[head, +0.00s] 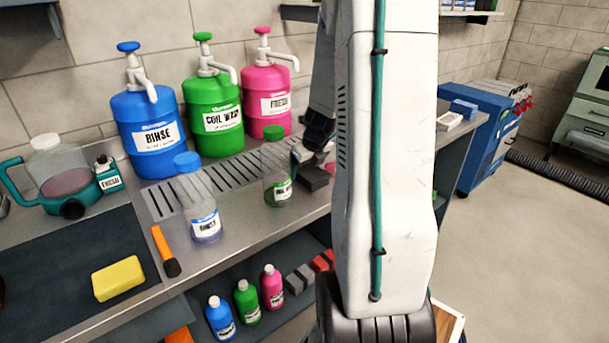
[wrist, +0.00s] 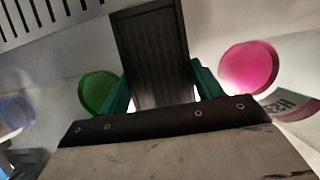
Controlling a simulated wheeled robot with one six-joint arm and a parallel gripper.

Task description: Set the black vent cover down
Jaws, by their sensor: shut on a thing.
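My gripper (wrist: 160,88) is shut on the black vent cover (wrist: 150,48). In the wrist view this is a dark, finely ribbed slab between the two teal fingers, reaching up to the top edge. In the head view my gripper (head: 304,156) is low over the steel counter, right of the green-capped clear bottle (head: 277,172). A dark block-like piece (head: 315,177) shows just below it, at counter height. My white arm hides the area to its right. I cannot tell whether the vent cover touches the counter.
The green-capped bottle stands close left of my gripper, and a blue-capped bottle (head: 201,205) farther left. Blue (head: 150,125), green (head: 212,115) and pink (head: 268,100) pump jugs stand behind. A slotted drain (head: 185,185) is left. A pink round lid (wrist: 249,66) shows beside the fingers.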

